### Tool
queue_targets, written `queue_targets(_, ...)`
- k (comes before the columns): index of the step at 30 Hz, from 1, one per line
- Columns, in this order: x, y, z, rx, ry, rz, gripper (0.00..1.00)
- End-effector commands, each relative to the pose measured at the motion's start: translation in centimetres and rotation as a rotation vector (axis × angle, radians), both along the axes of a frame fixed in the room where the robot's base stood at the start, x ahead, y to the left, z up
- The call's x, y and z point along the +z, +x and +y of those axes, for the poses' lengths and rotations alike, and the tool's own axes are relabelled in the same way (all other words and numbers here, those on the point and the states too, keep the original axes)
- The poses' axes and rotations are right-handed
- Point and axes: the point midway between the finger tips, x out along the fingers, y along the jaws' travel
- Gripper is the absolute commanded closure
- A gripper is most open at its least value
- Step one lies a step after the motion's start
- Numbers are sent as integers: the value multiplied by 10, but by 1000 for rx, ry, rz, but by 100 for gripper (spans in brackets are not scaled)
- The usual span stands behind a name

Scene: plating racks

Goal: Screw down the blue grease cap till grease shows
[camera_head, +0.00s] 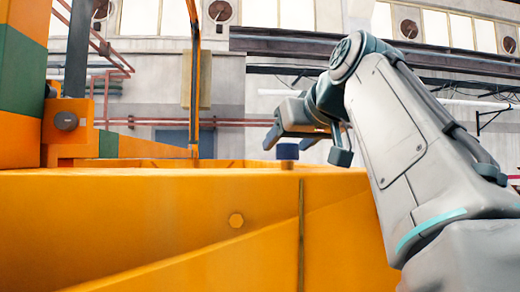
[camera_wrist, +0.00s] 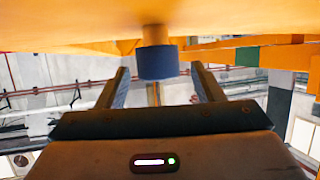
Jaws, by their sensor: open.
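The blue grease cap (camera_head: 288,151) sits upright on top of the orange housing, on a short orange neck, in the head view. In the wrist view the cap (camera_wrist: 157,62) appears beyond and between the fingertips, joined to the orange surface at the top. My gripper (camera_head: 310,146) is open at the cap, one finger on the near right side of it. In the wrist view my gripper (camera_wrist: 160,85) has a finger on each side of the cap, with gaps and no contact visible. No grease is visible.
An orange and green post (camera_head: 22,90) stands at the left. A thin upright bar (camera_head: 195,80) rises behind the housing. Pipes run along the back wall.

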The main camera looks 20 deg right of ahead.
Motion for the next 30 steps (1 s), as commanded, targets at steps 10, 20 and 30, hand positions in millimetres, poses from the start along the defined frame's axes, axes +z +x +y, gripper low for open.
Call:
queue_targets(10, -11, 28, 0, -3, 0, 0, 39)
queue_targets(20, -12, 28, 0, -3, 0, 0, 64)
queue_targets(30, -11, 28, -1, -14, -1, -2, 84)
